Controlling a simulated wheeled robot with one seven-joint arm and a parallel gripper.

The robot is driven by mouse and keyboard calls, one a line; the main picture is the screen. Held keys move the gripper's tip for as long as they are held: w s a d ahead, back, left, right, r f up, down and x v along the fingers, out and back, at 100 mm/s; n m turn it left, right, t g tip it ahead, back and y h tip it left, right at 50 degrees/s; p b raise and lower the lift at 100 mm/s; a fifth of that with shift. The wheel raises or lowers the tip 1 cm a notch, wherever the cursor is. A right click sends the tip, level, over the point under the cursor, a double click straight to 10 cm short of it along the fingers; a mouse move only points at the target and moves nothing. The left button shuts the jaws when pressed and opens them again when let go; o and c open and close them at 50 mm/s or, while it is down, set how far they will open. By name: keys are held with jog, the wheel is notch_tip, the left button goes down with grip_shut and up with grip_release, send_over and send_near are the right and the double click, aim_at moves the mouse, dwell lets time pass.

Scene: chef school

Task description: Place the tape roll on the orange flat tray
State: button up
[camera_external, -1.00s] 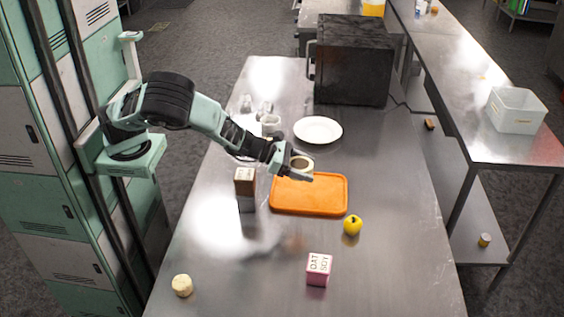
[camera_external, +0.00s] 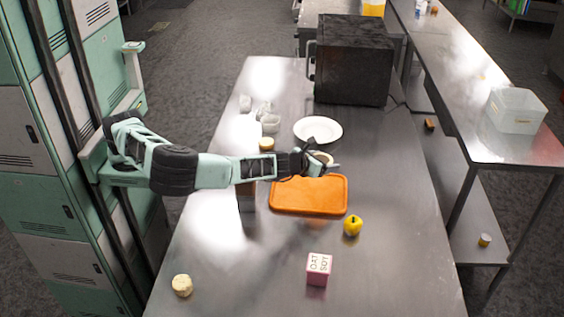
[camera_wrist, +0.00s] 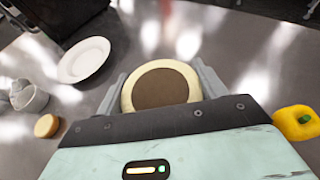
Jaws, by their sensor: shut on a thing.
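The tape roll (camera_wrist: 160,86) is a cream ring with a brown middle, and it sits between the two fingers of my gripper (camera_wrist: 161,85) in the wrist view. My gripper is shut on it. In the external view, my gripper (camera_external: 325,163) holds the tape roll (camera_external: 320,157) over the back right part of the orange flat tray, near its far edge. The orange flat tray (camera_external: 310,197) lies on the steel table with nothing on its visible surface. The height of the roll above the tray is hard to tell.
A white plate (camera_external: 318,130) lies behind the tray, and a dark oven (camera_external: 350,60) stands beyond it. A pink box (camera_external: 319,269) stands nearer. White cups (camera_external: 269,123) stand at the back left. A brown box (camera_external: 246,197) is partly hidden by my arm.

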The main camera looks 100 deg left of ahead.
aim_at(320, 191)
notch_tip(320, 191, down, 10)
jog(key=shift+p, duration=0.95)
jog(key=shift+f, duration=0.1)
jog(key=o, duration=1)
jog(key=shift+r, duration=0.2)
jog(key=shift+s+d, duration=0.25)
jog(key=shift+d, duration=0.05)
jog(key=b+v, duration=0.2)
jog(key=v, duration=0.9)
jog(key=shift+s+r, duration=0.15)
jog(key=shift+r, duration=0.05)
